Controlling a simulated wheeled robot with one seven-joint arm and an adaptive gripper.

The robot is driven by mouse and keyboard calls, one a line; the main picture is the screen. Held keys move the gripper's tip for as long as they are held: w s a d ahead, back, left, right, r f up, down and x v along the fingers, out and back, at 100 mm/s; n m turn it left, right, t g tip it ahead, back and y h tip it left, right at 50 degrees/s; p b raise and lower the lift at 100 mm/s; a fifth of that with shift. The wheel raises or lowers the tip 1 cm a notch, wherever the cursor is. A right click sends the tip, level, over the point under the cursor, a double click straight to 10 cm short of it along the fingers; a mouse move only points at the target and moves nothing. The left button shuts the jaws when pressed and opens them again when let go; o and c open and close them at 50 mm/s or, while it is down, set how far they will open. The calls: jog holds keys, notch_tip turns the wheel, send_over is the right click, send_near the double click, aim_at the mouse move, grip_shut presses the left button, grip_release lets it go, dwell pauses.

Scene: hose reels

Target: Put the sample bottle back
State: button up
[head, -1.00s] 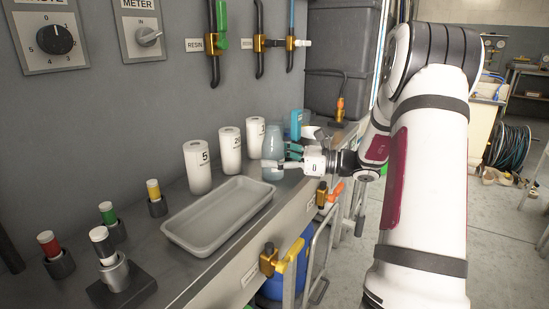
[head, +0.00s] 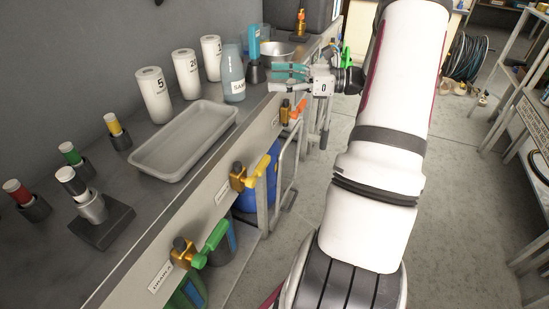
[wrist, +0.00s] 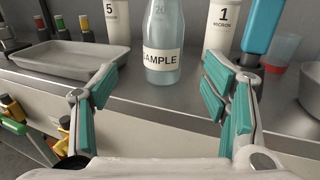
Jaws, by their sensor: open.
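The sample bottle (head: 233,76) is pale blue-grey, with a narrow neck and a white label. It stands upright on the steel bench, right of the grey tray (head: 168,170) and in front of the white cartridges. In the wrist view the bottle (wrist: 163,60) stands ahead, between the spread finger lines, with its SAMPLE label facing me. My gripper (head: 277,79) is open and empty, to the right of the bottle near the bench's front edge. Its teal-padded fingers (wrist: 165,85) are apart from the bottle. The bottle's top is cut off in the wrist view.
White numbered cartridges (head: 187,74) stand behind the bottle. A blue-handled item (head: 254,45) and a metal bowl (head: 277,54) are to its right. Colour-capped vials in holders (head: 117,130) stand at left. Valves with coloured handles (head: 262,167) stick out below the bench edge.

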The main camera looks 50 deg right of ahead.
jog(key=s+a+r+n+g, duration=0.2)
jog(key=s+a+n+g, duration=0.15)
jog(key=a, duration=0.55)
jog(key=s+a+r+n+g, duration=0.2)
jog(key=a+n+g, duration=0.3)
jog(key=a, duration=0.5)
jog(key=s+a+r+n+g, duration=0.2)
jog(key=a+n+g, duration=0.25)
jog(key=a, duration=0.45)
jog(key=s+a+n+g+h, duration=0.2)
jog(key=s+a+n+h, duration=0.5)
jog(key=s, duration=0.6)
jog(key=s+d+f+n+t+h, duration=0.1)
jog(key=s+d+f+n+h, duration=0.2)
jog(key=s+n, duration=0.5)
jog(key=shift+d+f+h, duration=0.25)
jog(key=shift+f+h, duration=0.05)
jog(key=shift+h, duration=0.3)
